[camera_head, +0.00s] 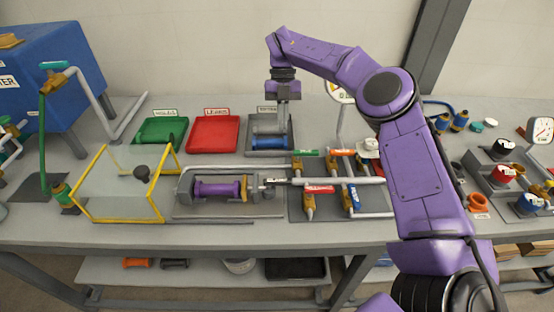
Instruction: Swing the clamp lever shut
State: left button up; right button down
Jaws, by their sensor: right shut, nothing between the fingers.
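A purple cylinder (217,189) lies in a grey cradle on the bench, with a yellow ring at its right end. A small metal clamp fitting (262,186) stands just right of the ring. I cannot tell for certain which part of it is the lever, nor its angle. My right gripper (283,122) points down over the grey tray at the back, behind and above the clamp, apart from it. It is shut and empty. My left gripper is out of view.
A blue cylinder (268,141) lies in the grey tray (284,151) below my right gripper. Left are a red tray (213,133), a green tray (161,131) and a clear yellow-framed guard (153,205). Several tagged valves and pipes (344,181) stand right of the clamp.

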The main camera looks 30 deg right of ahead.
aim_at(277, 184)
jog(key=s+a+f+p, duration=0.1)
jog(key=s+f, duration=0.1)
jog(key=f, duration=0.1)
jog(key=s+a+f+p, duration=0.1)
jog(key=s+f, duration=0.2)
jog(key=s+a+f+p, duration=0.1)
jog(key=s+a+f, duration=0.1)
jog(key=s+f, duration=0.1)
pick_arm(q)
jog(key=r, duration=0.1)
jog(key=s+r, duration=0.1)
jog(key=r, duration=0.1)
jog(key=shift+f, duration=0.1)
pick_arm(e)
jog(key=shift+w, duration=0.15)
